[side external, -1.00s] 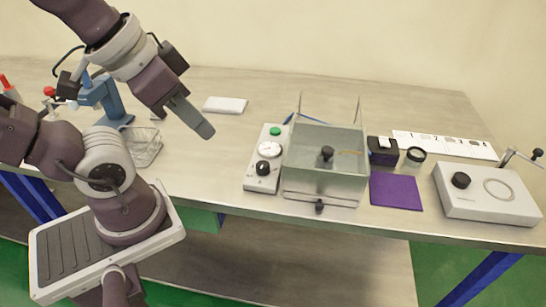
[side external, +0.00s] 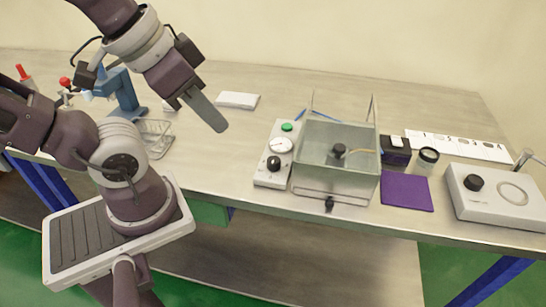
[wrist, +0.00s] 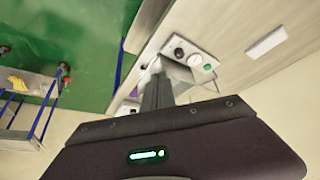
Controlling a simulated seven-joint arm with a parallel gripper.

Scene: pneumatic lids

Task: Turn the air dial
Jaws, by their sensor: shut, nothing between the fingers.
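The air dial is probably the black knob (side external: 274,163) on the front of a pale control panel (side external: 266,178). Above it on the panel are a round white gauge (side external: 282,146) and a green button (side external: 287,127). The panel stands against the left side of a clear lidded box (side external: 335,165). My gripper (side external: 218,124) is shut and empty, in the air left of and above the panel, apart from it. In the wrist view the black knob (wrist: 179,53), gauge (wrist: 196,60) and green button (wrist: 208,67) show beyond my gripper (wrist: 157,80).
A purple mat (side external: 406,191), a dark box (side external: 396,150) and a small jar (side external: 427,158) lie right of the clear box. A white unit with a black knob (side external: 497,196) stands at the far right. A wire basket (side external: 157,138) and a blue stand (side external: 122,91) are at left.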

